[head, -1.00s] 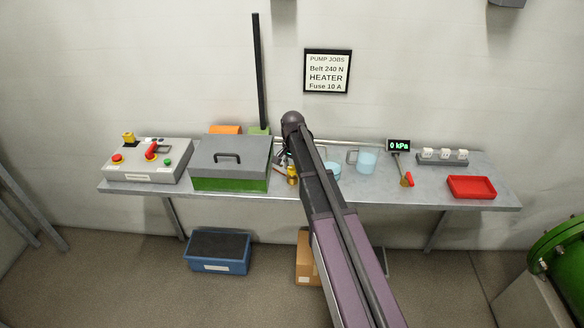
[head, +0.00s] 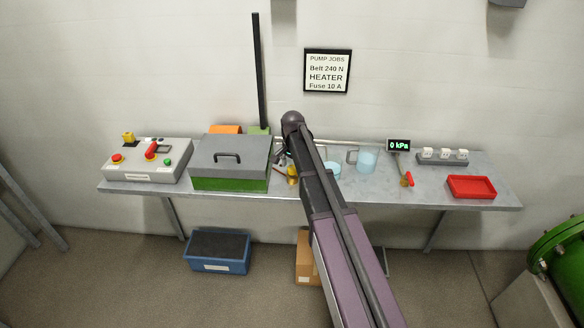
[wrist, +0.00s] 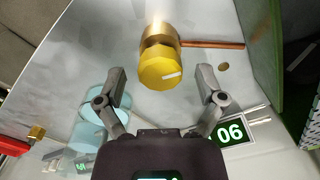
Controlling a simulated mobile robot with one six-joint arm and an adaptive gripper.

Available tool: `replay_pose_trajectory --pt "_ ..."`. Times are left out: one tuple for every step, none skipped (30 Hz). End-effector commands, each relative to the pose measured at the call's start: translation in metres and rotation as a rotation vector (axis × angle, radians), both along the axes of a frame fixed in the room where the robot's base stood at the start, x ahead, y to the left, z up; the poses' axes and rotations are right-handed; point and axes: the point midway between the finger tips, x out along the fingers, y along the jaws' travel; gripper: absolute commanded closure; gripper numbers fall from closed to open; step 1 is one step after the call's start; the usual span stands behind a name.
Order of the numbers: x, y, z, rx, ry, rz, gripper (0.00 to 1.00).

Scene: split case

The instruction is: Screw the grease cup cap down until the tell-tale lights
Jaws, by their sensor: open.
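The yellow grease cup cap (wrist: 160,70) with a white mark on its end face shows in the wrist view, on top of a brass body (wrist: 158,38). A copper pipe (wrist: 212,44) runs from the body to the right. My gripper (wrist: 162,75) is open, with one finger on each side of the cap and a gap on both sides. In the head view the cap (head: 292,171) is small and partly hidden by my arm, and my gripper is mostly hidden there. I cannot make out a lit tell-tale.
A grey-lidded green case (head: 230,183) stands left of the cup. A blue-tinted jug (head: 366,160) and a red-handled valve (head: 407,180) are to its right. A red tray (head: 472,187) sits at the bench's right.

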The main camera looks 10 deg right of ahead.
Motion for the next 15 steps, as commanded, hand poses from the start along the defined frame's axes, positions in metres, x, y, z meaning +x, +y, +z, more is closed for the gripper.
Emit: replay_pose_trajectory --pt "0.0003 0.0000 0.0001 0.000 0.000 0.000 0.11" --pt "0.0003 0.0000 0.0001 0.000 0.000 0.000 0.11" --pt "0.0003 0.0000 0.0001 0.000 0.000 0.000 0.11" --pt "0.0003 0.0000 0.0001 -0.001 -0.001 0.000 0.11" --pt "0.0004 0.0001 0.0001 -0.001 -0.001 0.001 0.11" --pt "0.0004 0.0000 0.0001 -0.001 -0.001 0.002 0.11" --pt "0.0004 0.0000 0.0001 -0.001 -0.001 0.003 0.11" --pt "0.0004 0.0000 0.0001 -0.001 -0.001 0.005 0.11" --pt "0.0004 0.0000 0.0002 -0.001 -0.001 0.009 0.11" --pt "0.0005 0.0000 0.0002 0.000 -0.001 0.014 0.11" --pt "0.0005 0.0000 0.0002 0.000 -0.001 0.020 0.11" --pt "0.0005 0.0000 0.0002 0.000 -0.001 0.028 0.11" --pt "0.0005 0.0000 0.0002 0.000 -0.001 0.036 0.11" --pt "0.0005 0.0000 0.0002 0.000 -0.001 0.045 0.11" --pt "0.0005 0.0000 0.0002 0.000 -0.001 0.060 0.11"
